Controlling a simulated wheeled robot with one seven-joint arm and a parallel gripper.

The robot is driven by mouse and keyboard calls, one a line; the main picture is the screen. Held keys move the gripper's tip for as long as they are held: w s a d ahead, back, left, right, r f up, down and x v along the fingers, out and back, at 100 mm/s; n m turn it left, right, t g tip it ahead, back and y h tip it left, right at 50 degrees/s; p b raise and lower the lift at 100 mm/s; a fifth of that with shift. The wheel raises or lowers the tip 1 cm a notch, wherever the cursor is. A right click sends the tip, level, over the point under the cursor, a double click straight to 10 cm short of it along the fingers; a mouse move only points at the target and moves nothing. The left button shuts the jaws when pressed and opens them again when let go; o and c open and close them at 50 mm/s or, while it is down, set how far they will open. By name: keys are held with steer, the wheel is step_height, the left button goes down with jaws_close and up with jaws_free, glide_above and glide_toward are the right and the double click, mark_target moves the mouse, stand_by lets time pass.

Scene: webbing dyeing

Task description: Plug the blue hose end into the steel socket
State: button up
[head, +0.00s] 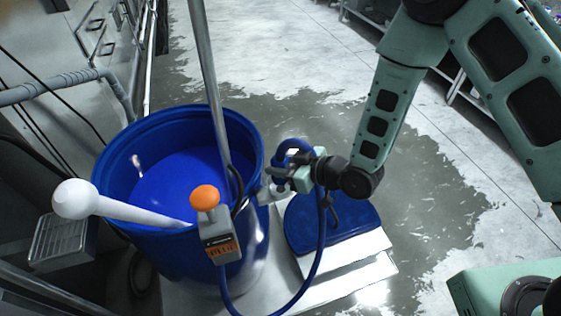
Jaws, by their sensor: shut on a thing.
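My gripper (284,178) is to the right of the blue drum, close to its rim. It is shut on the end of the blue hose (318,255). The hose arches over behind the gripper and hangs down in a long loop toward the bottom of the picture. A small pale metal fitting, which looks like the steel socket (266,194), sits at the drum's right side, just left of and below the fingers. The fingers hide most of the hose end, and I cannot tell whether it touches the socket.
The open blue drum (250,136) holds blue liquid (180,185). A white ball-ended paddle (76,199), a steel pole (206,65) and a grey box with an orange knob (205,197) stand at it. A dark blue round thing (352,232) lies on a white platform (345,270). The floor is wet.

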steer(key=shift+f+b, duration=1.5)
steer(key=shift+f, duration=0.25)
steer(key=o, duration=1.3)
steer(key=shift+p+v, duration=3.3)
steer(key=shift+v, duration=5.45)
